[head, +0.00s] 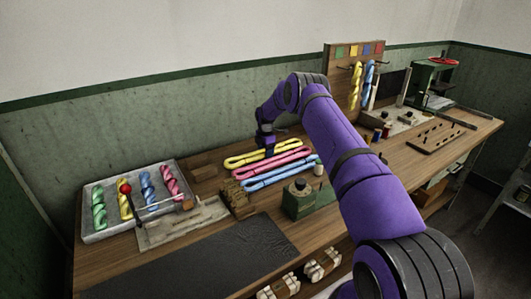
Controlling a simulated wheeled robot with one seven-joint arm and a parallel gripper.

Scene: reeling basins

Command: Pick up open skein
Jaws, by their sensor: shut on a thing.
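Three open skeins lie side by side as long loops on the wooden bench: a yellow skein (240,161), a pink skein (285,159) in the middle and a blue skein (279,178) nearest me. My gripper (266,149) points down at the middle of the yellow skein and is shut on it. The fingertips are small and partly hidden against the skein. The yellow skein appears still low at the bench, level with the others; I cannot tell whether it is clear of the surface.
A tray (92,238) of twisted skeins stands at the left. A green box (300,206) and a wooden block rack (236,205) stand in front of the loops. A pegboard (436,137) lies at the right, and a board with hanging skeins (340,65) stands behind. A dark mat (225,260) is clear.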

